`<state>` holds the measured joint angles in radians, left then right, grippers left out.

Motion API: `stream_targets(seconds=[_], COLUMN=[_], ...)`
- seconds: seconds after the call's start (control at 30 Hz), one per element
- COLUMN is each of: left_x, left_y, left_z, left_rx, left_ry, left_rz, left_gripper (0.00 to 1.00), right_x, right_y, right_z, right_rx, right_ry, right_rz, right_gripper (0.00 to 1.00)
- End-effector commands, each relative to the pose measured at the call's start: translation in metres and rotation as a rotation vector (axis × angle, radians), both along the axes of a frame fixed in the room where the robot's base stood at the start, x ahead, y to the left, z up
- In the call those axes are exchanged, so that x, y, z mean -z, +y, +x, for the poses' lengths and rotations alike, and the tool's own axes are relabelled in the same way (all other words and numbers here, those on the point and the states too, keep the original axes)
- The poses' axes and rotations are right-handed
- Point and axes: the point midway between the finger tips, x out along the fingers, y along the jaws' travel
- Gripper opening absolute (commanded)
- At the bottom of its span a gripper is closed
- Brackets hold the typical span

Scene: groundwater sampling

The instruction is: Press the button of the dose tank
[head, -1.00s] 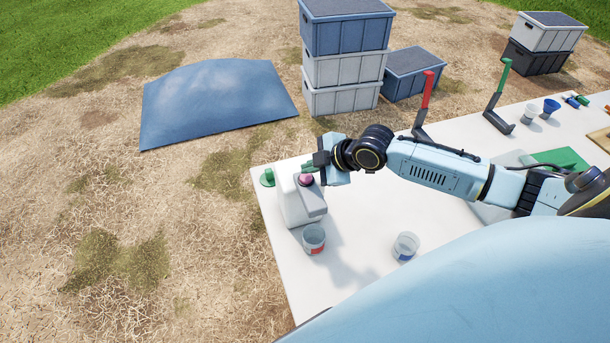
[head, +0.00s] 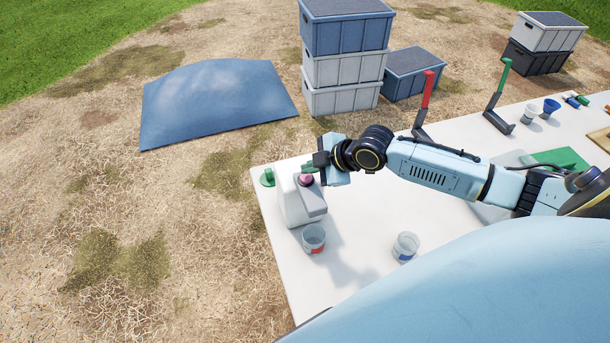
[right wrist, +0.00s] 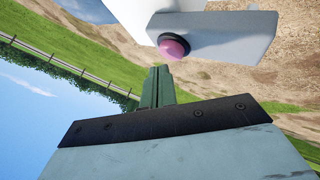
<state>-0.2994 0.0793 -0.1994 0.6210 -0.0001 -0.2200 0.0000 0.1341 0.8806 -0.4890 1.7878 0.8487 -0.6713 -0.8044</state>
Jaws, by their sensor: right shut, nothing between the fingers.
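The dose tank (head: 290,205) is a white container with a grey block, standing at the left end of the white table. Its pink button (head: 306,180) sits on top of the grey block. In the right wrist view the button (right wrist: 174,46) shows as a pink dome in a dark ring on the grey block (right wrist: 225,35). My right gripper (head: 309,168) is beside the button at the top of the tank. In the right wrist view its green fingers (right wrist: 157,82) are together and empty, with their tips close to the button; I cannot tell whether they touch. My left gripper is not in view.
A clear cup with a red mark (head: 313,240) stands in front of the tank, and one with a blue mark (head: 405,247) stands to the right. A red-handled lever (head: 427,90) and a green-handled lever (head: 502,80) stand at the table's back edge.

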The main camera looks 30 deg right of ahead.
Motion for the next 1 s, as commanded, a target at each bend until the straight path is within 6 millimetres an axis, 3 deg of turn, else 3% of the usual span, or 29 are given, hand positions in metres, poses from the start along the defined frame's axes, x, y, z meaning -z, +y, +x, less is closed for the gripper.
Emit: stream_targets(seconds=[1.0], left_x=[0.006], left_y=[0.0], left_z=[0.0], left_rx=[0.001], left_ry=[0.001], left_rz=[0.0], left_gripper=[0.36], right_x=[0.013], right_y=[0.0], right_z=[0.0], right_rx=[0.001], right_ry=[0.0], right_rz=[-0.001], right_gripper=[0.0])
